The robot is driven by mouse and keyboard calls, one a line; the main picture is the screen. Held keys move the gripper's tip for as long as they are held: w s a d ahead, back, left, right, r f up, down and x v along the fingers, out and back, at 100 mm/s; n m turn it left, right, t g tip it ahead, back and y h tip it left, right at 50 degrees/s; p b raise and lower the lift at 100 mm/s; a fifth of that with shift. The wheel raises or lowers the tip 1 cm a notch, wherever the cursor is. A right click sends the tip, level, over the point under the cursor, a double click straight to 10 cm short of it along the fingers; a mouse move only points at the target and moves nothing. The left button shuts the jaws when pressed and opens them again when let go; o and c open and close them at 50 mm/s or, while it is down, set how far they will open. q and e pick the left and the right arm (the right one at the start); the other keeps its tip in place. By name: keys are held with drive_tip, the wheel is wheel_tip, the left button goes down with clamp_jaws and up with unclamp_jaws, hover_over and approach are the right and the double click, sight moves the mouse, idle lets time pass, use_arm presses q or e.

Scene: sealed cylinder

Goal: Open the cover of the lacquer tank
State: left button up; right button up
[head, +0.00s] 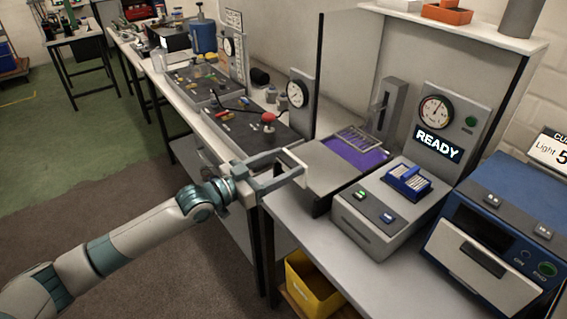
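The lacquer tank (315,205) stands on the bench in the middle of the head view. Its flat grey cover (325,165) lies over the near left part of the top. Purple lacquer (362,153) shows uncovered behind it, with a wire rack (352,136) at its far side. My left gripper (293,162) is at the left edge of the cover. Its two fingers stand apart, with a pale handle (292,160) between their tips, and they seem closed on it. Whether both tips press on it is hard to see. My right gripper is not in view.
A grey machine with a READY display (438,145) and a blue slide rack (408,181) stands right of the tank. A blue machine (500,230) is farther right. A panel with a red-knobbed lever (268,118) lies behind my gripper. A yellow bin (312,285) sits below.

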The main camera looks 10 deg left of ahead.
use_arm(q)
drive_tip(key=o, duration=0.4)
drive_tip(key=shift+c, duration=0.2)
drive_tip(key=shift+s+a+f, duration=0.1)
drive_tip(key=shift+s+a, duration=0.2)
drive_tip(key=shift+a, duration=0.05)
drive_tip(key=b+v, duration=0.5)
drive_tip(key=v, duration=1.1)
drive_tip(key=shift+s+a, duration=0.2)
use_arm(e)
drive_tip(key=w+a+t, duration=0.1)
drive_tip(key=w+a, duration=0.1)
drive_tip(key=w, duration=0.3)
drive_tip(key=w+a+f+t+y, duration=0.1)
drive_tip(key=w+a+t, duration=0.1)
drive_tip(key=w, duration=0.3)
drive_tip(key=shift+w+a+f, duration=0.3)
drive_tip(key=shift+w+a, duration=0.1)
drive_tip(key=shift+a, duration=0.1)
